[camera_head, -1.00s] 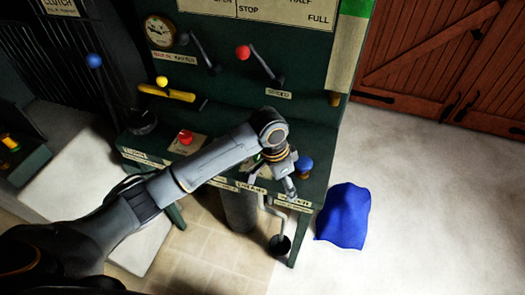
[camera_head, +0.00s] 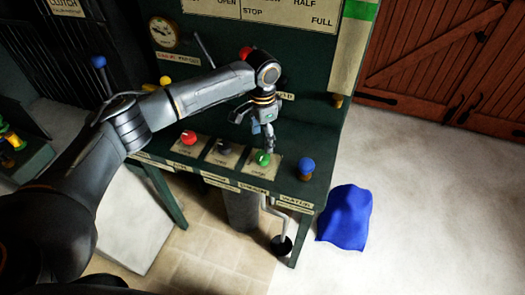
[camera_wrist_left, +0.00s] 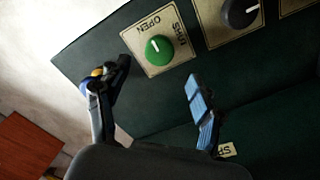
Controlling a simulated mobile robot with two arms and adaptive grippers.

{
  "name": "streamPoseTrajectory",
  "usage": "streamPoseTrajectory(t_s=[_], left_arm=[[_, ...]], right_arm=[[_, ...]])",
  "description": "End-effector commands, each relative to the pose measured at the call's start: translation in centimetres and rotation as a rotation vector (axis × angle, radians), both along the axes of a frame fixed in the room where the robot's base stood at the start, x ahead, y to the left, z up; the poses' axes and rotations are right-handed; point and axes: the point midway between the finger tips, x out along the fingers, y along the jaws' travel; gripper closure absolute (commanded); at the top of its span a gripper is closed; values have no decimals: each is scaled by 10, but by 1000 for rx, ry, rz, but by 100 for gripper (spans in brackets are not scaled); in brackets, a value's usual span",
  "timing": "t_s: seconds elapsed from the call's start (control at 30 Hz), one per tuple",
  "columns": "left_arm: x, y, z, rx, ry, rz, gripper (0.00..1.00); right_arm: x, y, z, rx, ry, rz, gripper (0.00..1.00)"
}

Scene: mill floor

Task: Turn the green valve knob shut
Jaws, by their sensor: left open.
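The green valve knob (camera_head: 263,158) sits on a cream plate on the green console's sloped top. In the left wrist view the green knob (camera_wrist_left: 159,50) has a white pointer mark, and its plate (camera_wrist_left: 136,40) reads OPEN and a partly legible second word. The pointer is towards the OPEN side. My left gripper (camera_head: 256,136) is above and behind the knob in the head view, pointing down. In the wrist view its two fingers (camera_wrist_left: 160,92) are spread apart and empty, with the knob beyond them, not between the pads. My right gripper is not in view.
A black knob (camera_head: 223,147) and a red knob (camera_head: 188,138) are on plates to the left. A blue knob (camera_head: 306,166) stands to the right. A blue cloth-covered object (camera_head: 345,217) is on the floor. Open floor lies right of the console (camera_head: 316,194).

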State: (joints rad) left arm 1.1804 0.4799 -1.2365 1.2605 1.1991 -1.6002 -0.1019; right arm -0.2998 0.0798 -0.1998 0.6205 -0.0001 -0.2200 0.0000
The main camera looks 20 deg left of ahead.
Motion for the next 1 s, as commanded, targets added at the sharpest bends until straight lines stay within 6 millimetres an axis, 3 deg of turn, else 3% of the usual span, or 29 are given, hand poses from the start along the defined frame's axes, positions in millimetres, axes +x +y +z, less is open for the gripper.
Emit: streamPoseTrajectory(t_s=[0.1, 0.33, 0.5, 0.77, 0.8, 1.0], left_arm=[[-1, 0, -25, 2, 3, 1, 33], [-1, -1, -61, 0, 1, 0, 33], [0, -1, -72, 0, 0, 0, 33], [0, -1, -74, -1, -1, -1, 33], [0, -1, -74, -1, -1, -1, 35], [0, -1, -74, -1, -1, -1, 76]], right_arm=[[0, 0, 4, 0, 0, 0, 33], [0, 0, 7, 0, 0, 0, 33], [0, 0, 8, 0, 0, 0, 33], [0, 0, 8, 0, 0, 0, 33], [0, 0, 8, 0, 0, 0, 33], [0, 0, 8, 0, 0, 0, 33]])
